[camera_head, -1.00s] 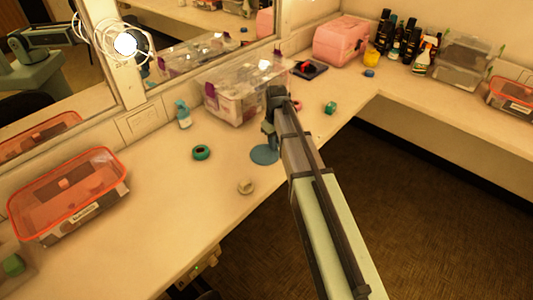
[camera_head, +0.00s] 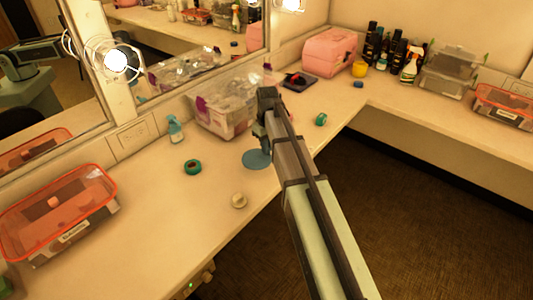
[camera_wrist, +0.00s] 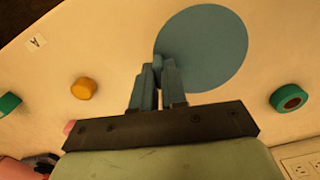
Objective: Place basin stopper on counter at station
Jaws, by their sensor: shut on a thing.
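The basin stopper, a flat blue disc (camera_head: 257,159), shows just left of my arm in the head view. In the wrist view the same disc (camera_wrist: 208,45) fills the upper middle. My gripper (camera_wrist: 158,65) is shut on the disc's near edge. In the head view my gripper (camera_head: 267,132) is partly hidden by its own wrist. The disc appears to be held above the counter (camera_head: 150,235), but the height of the gap is unclear. A small card marked A (camera_wrist: 37,43) lies on the counter in the wrist view.
A clear bin (camera_head: 225,112), a spray bottle (camera_head: 175,130) and a red-lidded bin (camera_head: 60,212) stand near the mirror. Bare counter lies between them.

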